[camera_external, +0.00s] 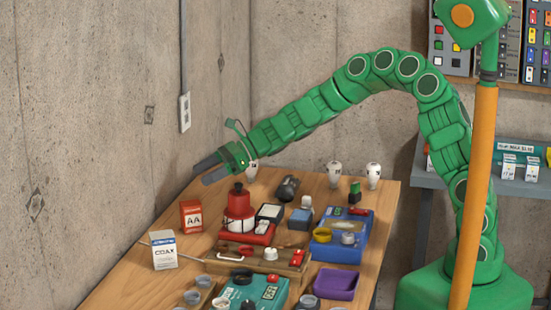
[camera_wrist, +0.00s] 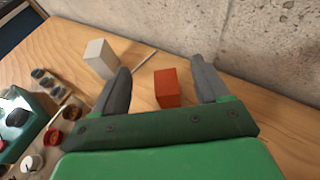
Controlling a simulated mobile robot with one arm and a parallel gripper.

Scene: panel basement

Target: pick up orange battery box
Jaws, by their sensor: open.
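The orange battery box (camera_external: 192,216) is a small upright orange-red box marked "AA" on the left part of the wooden table. In the wrist view the orange box (camera_wrist: 166,88) shows between the two grey fingers, beyond the palm and apart from both. My gripper (camera_external: 207,172) is open and empty, up and to the right of the box in the external view, near the concrete wall. Its fingers (camera_wrist: 163,80) point out over the table in the wrist view. The exact height of the fingers above the box cannot be told.
A white COAX box (camera_external: 164,250) stands near the orange box, with a thin rod beside it. A red bottle (camera_external: 239,208) and several panels with knobs crowd the table's middle. The concrete wall (camera_wrist: 265,45) is close behind. Bare wood surrounds the orange box.

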